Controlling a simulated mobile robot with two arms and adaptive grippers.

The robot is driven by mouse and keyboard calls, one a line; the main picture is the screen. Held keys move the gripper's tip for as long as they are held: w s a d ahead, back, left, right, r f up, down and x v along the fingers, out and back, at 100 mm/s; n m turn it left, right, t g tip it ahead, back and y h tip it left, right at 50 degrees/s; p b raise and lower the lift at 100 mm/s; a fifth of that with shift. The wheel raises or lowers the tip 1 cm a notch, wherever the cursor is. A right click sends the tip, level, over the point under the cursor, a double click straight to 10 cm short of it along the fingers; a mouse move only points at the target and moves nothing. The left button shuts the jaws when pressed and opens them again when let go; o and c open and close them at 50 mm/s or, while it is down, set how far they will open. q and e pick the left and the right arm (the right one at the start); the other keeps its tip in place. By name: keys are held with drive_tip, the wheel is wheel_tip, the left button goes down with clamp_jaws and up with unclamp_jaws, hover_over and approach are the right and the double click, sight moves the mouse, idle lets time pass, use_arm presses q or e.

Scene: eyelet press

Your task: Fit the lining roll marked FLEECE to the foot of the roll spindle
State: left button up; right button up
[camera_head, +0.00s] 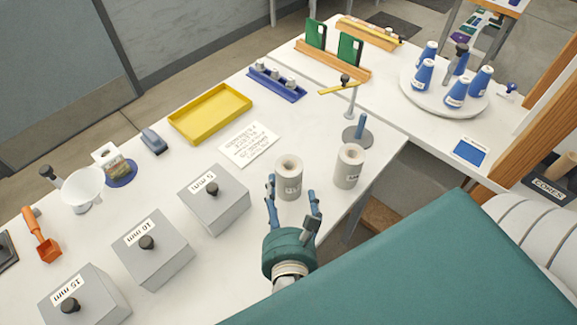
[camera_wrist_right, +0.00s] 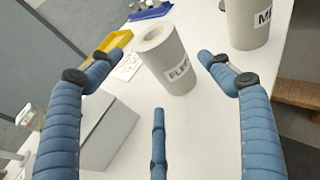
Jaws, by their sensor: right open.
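The lining roll (camera_head: 289,180) is a pale grey upright cylinder with a hollow top, standing on the white table. In the right wrist view its label on the roll (camera_wrist_right: 168,60) is partly readable as FLEE. My right gripper (camera_head: 292,194) is open, its blue fingers on the near side of this roll, with the roll between and just beyond the fingertips. I cannot tell whether they touch it. The roll spindle appears to be the blue post (camera_head: 361,124) on a dark round foot (camera_head: 355,136), beyond the rolls; no roll is on it. My left gripper is not in view.
A second roll (camera_head: 348,167), its label starting ME in the right wrist view (camera_wrist_right: 255,20), stands close to the right, near the table edge. A grey box marked 5 mm (camera_head: 222,205) is left of my gripper. A paper sheet (camera_head: 249,145) lies behind the rolls.

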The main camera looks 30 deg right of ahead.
sight(284, 184)
drive_tip(key=x, duration=0.2)
drive_tip(key=shift+w+d, duration=0.15)
drive_tip(key=shift+w, duration=0.2)
drive_tip(key=shift+w+d+f+p, duration=0.1)
drive_tip(key=shift+w+d+p, duration=0.05)
drive_tip(key=shift+w+p, duration=0.15)
drive_tip(key=p+x, duration=0.1)
drive_tip(key=x, duration=0.3)
drive_tip(key=shift+w+f, duration=0.35)
drive_tip(key=shift+w, duration=0.1)
drive_tip(key=shift+d, duration=0.1)
drive_tip(key=shift+c, duration=0.5)
drive_tip(key=c, duration=0.8)
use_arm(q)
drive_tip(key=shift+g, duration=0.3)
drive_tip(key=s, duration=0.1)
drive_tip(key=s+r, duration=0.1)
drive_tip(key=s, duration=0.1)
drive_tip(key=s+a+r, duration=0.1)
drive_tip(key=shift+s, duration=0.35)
use_arm(e)
drive_tip(key=shift+c, duration=0.7)
